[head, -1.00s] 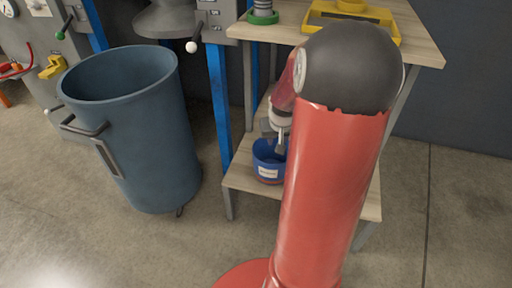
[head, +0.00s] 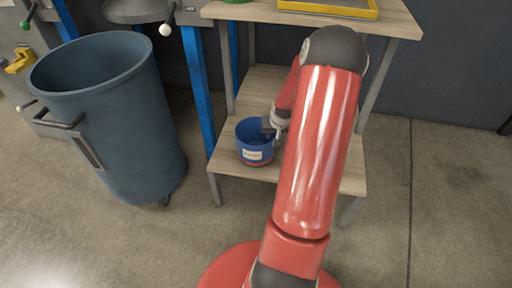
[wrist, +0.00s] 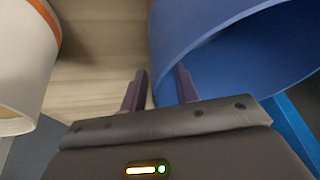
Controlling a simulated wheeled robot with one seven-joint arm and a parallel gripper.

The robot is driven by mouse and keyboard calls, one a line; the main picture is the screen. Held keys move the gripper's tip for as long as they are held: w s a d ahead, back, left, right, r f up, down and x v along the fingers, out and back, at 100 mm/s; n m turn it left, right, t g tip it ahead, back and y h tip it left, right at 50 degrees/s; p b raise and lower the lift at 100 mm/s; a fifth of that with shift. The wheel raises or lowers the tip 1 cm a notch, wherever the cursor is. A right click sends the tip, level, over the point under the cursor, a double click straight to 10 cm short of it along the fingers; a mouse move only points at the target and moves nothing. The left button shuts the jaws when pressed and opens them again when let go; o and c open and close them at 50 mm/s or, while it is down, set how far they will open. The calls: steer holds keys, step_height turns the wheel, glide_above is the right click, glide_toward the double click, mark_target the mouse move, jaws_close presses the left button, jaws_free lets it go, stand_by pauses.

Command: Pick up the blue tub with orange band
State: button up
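The blue tub (head: 254,155) stands upright on the lower wooden shelf, with a white label and a reddish-orange band low on its side. My gripper (head: 273,130) is at the tub's right rim, partly hidden by my arm. In the wrist view the blue tub (wrist: 225,40) fills the upper right. My gripper (wrist: 160,88) is open there, one finger outside the tub wall and the other over its inner side. The wall lies between the fingers; I cannot tell whether they touch it.
A white tub with an orange band (wrist: 22,60) stands at the left in the wrist view. The wooden shelf (head: 232,163) has bare board around the blue tub. A large blue-grey bin (head: 120,120) stands left of the shelf. A yellow tray (head: 330,8) is on the upper top.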

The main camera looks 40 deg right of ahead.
steer(key=shift+c, duration=0.4)
jaws_close()
steer(key=shift+r, duration=0.1)
